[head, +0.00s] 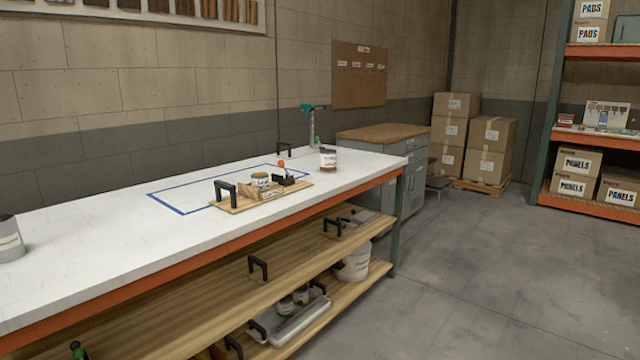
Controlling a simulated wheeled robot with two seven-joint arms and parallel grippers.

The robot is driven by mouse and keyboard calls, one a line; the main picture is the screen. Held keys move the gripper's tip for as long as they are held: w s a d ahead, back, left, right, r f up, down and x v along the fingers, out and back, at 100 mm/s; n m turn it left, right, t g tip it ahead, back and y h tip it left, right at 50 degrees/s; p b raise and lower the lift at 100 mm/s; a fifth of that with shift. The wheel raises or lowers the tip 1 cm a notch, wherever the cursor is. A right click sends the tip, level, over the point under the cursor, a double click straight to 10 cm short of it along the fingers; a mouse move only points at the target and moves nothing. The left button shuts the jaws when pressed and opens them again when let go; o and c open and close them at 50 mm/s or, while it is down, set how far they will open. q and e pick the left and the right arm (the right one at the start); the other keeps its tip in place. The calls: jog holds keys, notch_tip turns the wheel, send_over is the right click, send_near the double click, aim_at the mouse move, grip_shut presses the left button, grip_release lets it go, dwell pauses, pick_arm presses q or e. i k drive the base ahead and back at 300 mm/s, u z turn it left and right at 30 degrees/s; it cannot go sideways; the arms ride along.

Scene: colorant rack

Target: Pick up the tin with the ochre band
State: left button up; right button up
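A small tin (260,181) with a pale label and what looks like a yellowish-brown band stands on a wooden tray (240,205) on the white bench. A taller white tin (328,160) with a dark reddish-brown lower part stands on the bench behind the tray to the right. A grey tin (10,240) is cut by the left edge; no ochre shows on it. Neither of my grippers is in view.
Blue tape (180,210) marks a rectangle on the bench (100,255). Shelves below hold black-handled boards and a white bucket (353,263). The floor (480,290) at right is clear.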

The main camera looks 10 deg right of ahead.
aim_at(259, 180)
jog(key=z, duration=0.2)
jog(key=k, duration=0.3)
jog(key=z, duration=0.95)
jog(key=k, duration=0.95)
jog(key=z, duration=0.5)
jog(key=i, duration=2.4)
jog(key=u, duration=1.1)
jog(key=i, duration=1.6)
jog(key=u, duration=1.35)
